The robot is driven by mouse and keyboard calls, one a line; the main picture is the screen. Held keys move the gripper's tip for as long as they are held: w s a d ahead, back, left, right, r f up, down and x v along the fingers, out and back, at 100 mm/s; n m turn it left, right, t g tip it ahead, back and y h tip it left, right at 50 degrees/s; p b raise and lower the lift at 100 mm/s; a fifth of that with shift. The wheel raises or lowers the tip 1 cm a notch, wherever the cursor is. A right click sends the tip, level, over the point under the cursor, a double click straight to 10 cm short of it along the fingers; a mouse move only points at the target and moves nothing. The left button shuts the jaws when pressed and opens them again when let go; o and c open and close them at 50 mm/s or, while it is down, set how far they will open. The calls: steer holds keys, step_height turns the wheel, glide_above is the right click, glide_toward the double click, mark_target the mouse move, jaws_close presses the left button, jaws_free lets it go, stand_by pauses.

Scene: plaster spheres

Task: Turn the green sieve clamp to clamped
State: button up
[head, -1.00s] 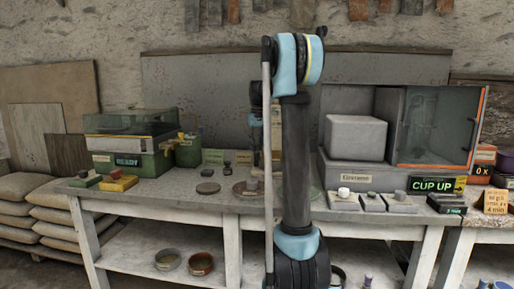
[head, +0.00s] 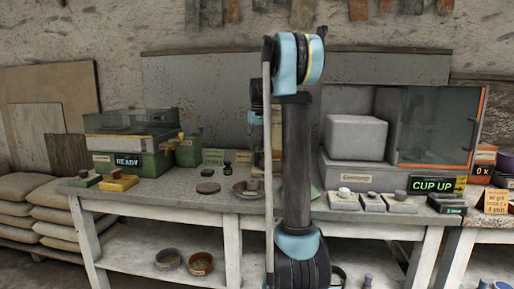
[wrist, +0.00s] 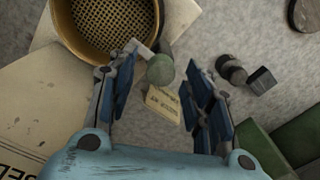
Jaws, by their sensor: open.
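The green sieve clamp shows in the wrist view as a round green knob (wrist: 160,70) on a short pale lever at the right rim of a round sieve (wrist: 105,20). The sieve has a tan rim and dark mesh. My gripper (wrist: 160,78) is open, with its blue-padded fingers on either side of the knob. The knob sits between the fingertips, nearer the left one; I cannot tell if they touch. A small tan label (wrist: 164,104) with unreadable print lies below the knob. In the head view my own arm hides most of this area.
Small dark pieces (wrist: 245,77) lie to the right of my right finger, and a green block (wrist: 295,145) is at lower right. The head view shows a green box marked READY (head: 128,162) at left and a grey cabinet (head: 432,125) at right on the bench.

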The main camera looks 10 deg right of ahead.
step_height(320, 180, up, 11)
steer(key=shift+d, duration=0.2)
stand_by(0.5)
